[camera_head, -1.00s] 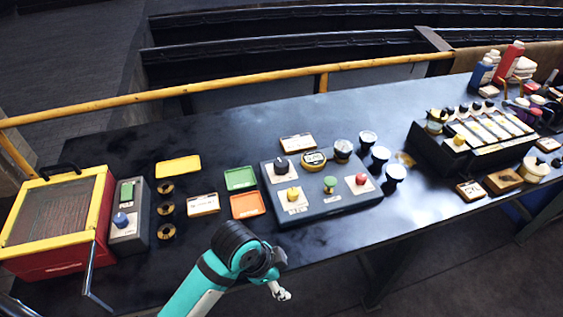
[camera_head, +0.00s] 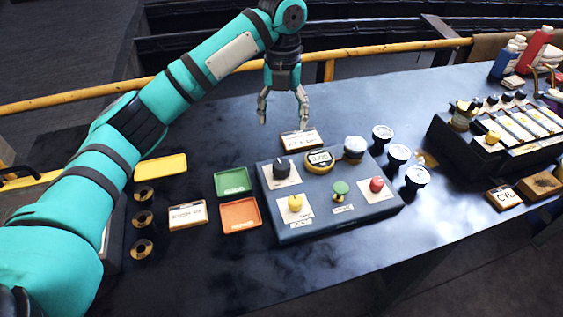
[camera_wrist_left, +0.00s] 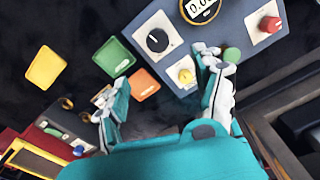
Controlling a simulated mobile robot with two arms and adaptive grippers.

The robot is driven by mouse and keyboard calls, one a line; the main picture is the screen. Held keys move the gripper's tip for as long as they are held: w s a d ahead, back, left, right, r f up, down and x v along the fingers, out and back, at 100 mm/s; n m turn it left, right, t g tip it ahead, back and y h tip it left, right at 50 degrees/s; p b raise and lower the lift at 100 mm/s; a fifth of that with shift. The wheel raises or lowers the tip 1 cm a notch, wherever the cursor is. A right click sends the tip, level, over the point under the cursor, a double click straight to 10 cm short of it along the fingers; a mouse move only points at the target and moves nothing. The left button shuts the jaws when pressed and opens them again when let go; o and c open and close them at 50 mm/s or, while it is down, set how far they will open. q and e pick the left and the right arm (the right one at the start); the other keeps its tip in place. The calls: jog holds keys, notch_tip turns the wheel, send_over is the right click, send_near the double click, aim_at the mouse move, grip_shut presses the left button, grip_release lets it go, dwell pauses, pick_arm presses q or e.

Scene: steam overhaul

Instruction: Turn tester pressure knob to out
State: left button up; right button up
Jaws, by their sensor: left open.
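The tester (camera_head: 300,228) is a blue-grey box on the dark table, with a round digital gauge (camera_head: 319,160). A black knob (camera_head: 282,167) sits on a white plate at its back left, and a yellow knob (camera_head: 295,203) in front of that. A green knob (camera_head: 341,188) and a red knob (camera_head: 376,184) are farther right. Labels are too small to tell which is the pressure knob. My left gripper (camera_head: 283,121) is open and empty, pointing down behind the black knob in the head view. In the left wrist view, the black knob (camera_wrist_left: 157,40) shows beyond the spread fingers (camera_wrist_left: 155,75). My right gripper is out of view.
Green (camera_head: 233,181) and orange (camera_head: 240,215) trays lie left of the tester, with a yellow tray (camera_head: 160,168) farther left. A yellow rail (camera_head: 380,54) runs behind the table.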

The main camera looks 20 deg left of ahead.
pick_arm(q)
send_over(281, 164)
notch_tip(281, 164, down, 4)
jog(key=f, duration=0.1)
notch_tip(281, 164, down, 10)
jog(key=shift+f+p, duration=0.25)
jog(key=shift+p, duration=0.75)
jog(key=shift+f, duration=0.45)
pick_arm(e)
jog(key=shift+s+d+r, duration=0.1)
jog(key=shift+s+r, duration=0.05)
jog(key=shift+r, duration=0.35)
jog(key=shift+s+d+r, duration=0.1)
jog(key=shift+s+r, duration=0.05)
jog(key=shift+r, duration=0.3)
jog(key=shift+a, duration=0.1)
